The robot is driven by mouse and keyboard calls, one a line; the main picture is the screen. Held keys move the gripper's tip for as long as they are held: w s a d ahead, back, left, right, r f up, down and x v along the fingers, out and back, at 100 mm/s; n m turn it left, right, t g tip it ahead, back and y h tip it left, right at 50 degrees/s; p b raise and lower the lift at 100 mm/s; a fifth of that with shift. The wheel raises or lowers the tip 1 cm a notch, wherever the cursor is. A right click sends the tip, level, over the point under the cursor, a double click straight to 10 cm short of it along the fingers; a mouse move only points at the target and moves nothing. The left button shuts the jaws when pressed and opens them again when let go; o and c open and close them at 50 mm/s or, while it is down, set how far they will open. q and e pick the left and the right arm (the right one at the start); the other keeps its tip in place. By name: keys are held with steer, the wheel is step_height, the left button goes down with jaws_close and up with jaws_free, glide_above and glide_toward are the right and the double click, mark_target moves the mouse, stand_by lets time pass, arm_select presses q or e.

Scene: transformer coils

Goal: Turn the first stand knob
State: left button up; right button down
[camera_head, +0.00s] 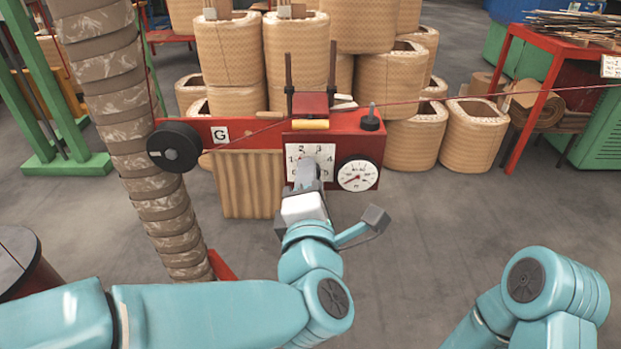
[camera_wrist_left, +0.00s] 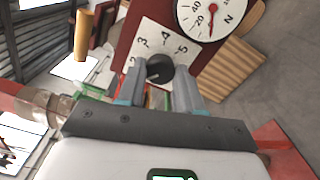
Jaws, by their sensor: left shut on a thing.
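The stand is a red box (camera_head: 372,142) with a white numbered dial plate (camera_head: 324,153) on its front. In the left wrist view a round black knob (camera_wrist_left: 160,68) sits at the centre of the plate (camera_wrist_left: 148,37). My left gripper (camera_head: 306,170) reaches up to the plate and hides the knob in the head view. In the left wrist view its two grey fingers (camera_wrist_left: 158,80) are on either side of the knob, shut on it. My right arm shows at the lower right of the head view; its gripper is out of view.
A round gauge (camera_head: 357,175) with a red needle is right of the plate. A black wheel (camera_head: 174,147) is at the stand's left end, by a wrapped column (camera_head: 130,120). Wound coils (camera_head: 228,50) stand behind. The floor (camera_head: 440,225) at right is clear.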

arm_select(q)
steer(key=shift+w+r+m+p, duration=0.15)
steer(key=shift+m+p, duration=2.7)
steer(key=shift+m, duration=3.35)
steer(key=shift+s+r+m+p, duration=0.1)
steer(key=shift+m+p, duration=2.7)
steer(key=shift+m, duration=3.4)
arm_select(e)
step_height(320, 180, up, 11)
steer(key=s+a, duration=0.1)
steer(key=shift+s+n+g, duration=0.15)
steer(key=shift+n+g, duration=0.15)
steer(key=shift+a, duration=0.1)
arm_select(q)
steer(key=o, duration=1)
steer(key=shift+w+f, duration=0.1)
steer(key=shift+f, duration=0.05)
steer(key=shift+o, duration=0.2)
steer(key=shift+f, duration=0.1)
arm_select(e)
steer(key=shift+s+f, duration=0.1)
